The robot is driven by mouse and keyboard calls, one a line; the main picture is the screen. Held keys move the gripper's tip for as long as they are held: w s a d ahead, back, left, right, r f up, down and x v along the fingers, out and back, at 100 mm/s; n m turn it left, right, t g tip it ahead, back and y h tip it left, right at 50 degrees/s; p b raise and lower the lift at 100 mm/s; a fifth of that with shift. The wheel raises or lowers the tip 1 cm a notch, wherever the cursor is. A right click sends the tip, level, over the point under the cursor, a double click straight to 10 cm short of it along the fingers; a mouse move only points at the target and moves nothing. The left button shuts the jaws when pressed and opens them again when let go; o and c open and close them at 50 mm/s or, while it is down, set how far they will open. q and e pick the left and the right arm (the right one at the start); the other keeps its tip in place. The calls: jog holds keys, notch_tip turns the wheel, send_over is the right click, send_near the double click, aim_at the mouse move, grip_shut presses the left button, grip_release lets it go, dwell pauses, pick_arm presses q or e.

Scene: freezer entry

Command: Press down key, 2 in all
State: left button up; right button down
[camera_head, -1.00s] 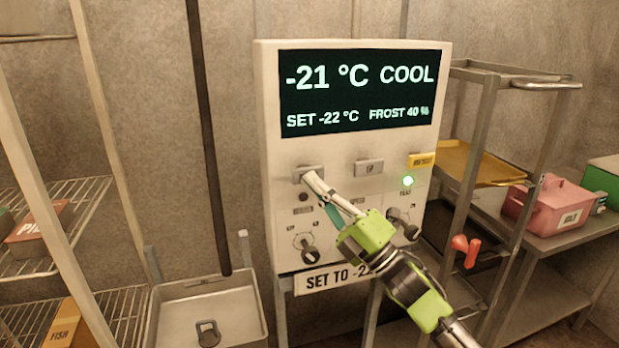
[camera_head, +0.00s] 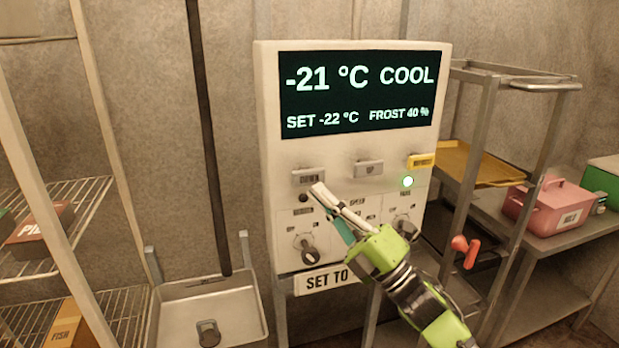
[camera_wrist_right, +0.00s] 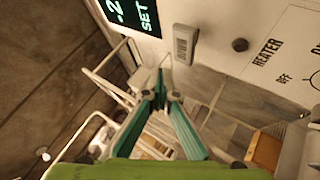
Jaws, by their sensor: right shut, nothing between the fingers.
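The white control panel (camera_head: 275,235) has a dark display (camera_head: 358,92) reading -21 °C, COOL, SET -22 °C and FROST 40 %. The grey down key (camera_head: 308,177) is at the left of the key row and shows uncovered. It also shows in the right wrist view (camera_wrist_right: 185,44), to the right of the fingertips. The up key (camera_head: 368,169) is to its right. My right gripper (camera_head: 318,190) is shut and empty, its fingertips just below and right of the down key, apart from it in the picture. My left gripper is not in view.
A yellow key (camera_head: 421,161) and a lit green lamp (camera_head: 407,181) are at the panel's right. Rotary knobs (camera_head: 309,250) sit lower down.

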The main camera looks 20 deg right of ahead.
jog(key=shift+s, duration=1.15)
